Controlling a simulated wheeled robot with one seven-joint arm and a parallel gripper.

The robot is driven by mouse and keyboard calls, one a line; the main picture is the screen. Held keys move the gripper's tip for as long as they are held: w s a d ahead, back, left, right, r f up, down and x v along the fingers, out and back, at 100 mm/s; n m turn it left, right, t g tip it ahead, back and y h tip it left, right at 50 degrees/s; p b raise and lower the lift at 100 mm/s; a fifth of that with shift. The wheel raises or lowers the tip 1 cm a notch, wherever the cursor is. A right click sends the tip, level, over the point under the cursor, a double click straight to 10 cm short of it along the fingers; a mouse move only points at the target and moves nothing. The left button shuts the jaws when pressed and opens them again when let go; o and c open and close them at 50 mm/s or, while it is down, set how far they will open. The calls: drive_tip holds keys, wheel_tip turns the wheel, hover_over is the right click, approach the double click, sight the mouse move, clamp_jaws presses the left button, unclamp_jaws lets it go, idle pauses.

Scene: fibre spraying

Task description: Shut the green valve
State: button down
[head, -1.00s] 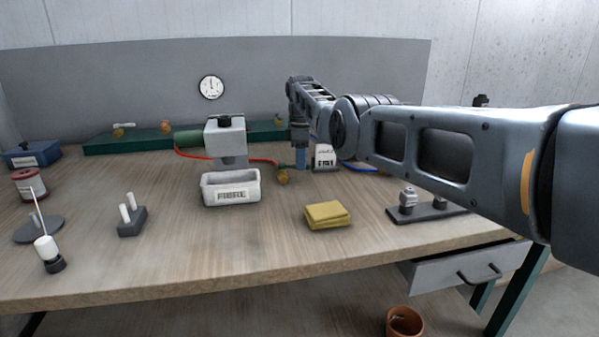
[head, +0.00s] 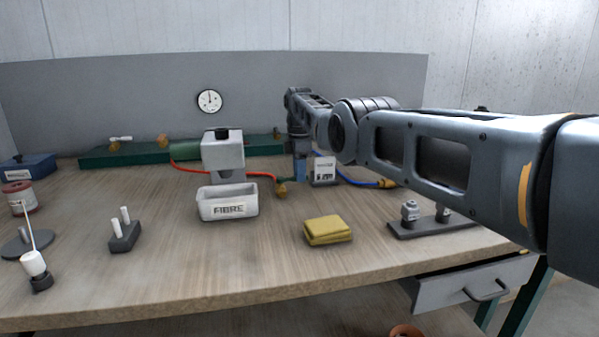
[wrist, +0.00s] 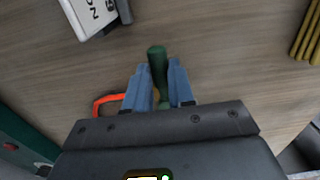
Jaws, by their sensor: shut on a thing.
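The green valve handle (wrist: 158,62) shows in the wrist view as a short dark green bar between the two blue fingers of my gripper (wrist: 160,85). My fingers are shut on it, and its far end sticks out beyond them. In the head view the green handle (head: 287,179) is a small patch beside my fingers (head: 300,170). It sits at a brass fitting (head: 281,189) at the end of the red hose (head: 262,176). My fingers hide much of the handle there, so I cannot tell its exact angle.
A grey-white machine (head: 223,153) and a tray labelled FIBRE (head: 215,207) stand left of my gripper.

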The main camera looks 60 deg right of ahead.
drive_tip(key=c, duration=1)
unclamp_jaws()
drive_tip(key=shift+o, duration=0.2)
drive_tip(key=shift+r, duration=3.9)
